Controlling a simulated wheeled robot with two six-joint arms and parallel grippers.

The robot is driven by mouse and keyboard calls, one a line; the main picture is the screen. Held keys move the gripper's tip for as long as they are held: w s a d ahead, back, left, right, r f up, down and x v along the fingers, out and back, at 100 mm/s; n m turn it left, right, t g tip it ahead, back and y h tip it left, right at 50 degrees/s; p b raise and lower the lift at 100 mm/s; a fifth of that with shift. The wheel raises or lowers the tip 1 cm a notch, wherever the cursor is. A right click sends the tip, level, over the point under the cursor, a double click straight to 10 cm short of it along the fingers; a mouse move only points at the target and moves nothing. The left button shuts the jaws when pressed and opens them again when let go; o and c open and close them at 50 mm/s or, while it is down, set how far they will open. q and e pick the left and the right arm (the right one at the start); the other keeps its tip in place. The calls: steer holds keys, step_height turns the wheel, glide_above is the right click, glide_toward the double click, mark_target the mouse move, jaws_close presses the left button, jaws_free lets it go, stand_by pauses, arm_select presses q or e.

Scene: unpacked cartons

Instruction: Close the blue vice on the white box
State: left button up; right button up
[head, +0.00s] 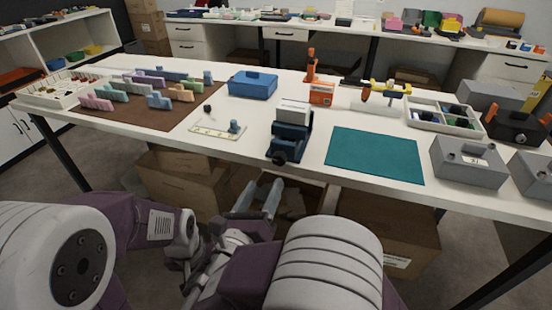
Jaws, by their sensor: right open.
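The dark blue vice (289,140) stands near the front edge of the white table, with its round dark handle (280,158) facing me. The white box (294,107) sits upright in the top of the vice, between its jaws. I cannot tell whether the jaws touch the box. My right gripper (260,196) is open and empty, in front of the table edge and lower in the picture than the vice, well apart from it. My left arm shows at the lower left; its gripper fingers are not visible.
A teal mat (376,154) lies right of the vice, with grey boxes (468,162) beyond it. A small white plate (217,131) and blue toolbox (252,84) stand left and behind. An orange tool (320,93) is behind the vice. Cartons (184,190) stand under the table.

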mark_target(278, 162)
steer(key=b+x, duration=0.3)
steer(key=x, duration=0.5)
steer(key=shift+w+d+f, duration=0.15)
steer(key=shift+w+f, duration=0.05)
steer(key=shift+w+d+r, duration=0.1)
steer(key=shift+w, duration=0.25)
jaws_close()
steer(key=shift+m, duration=0.4)
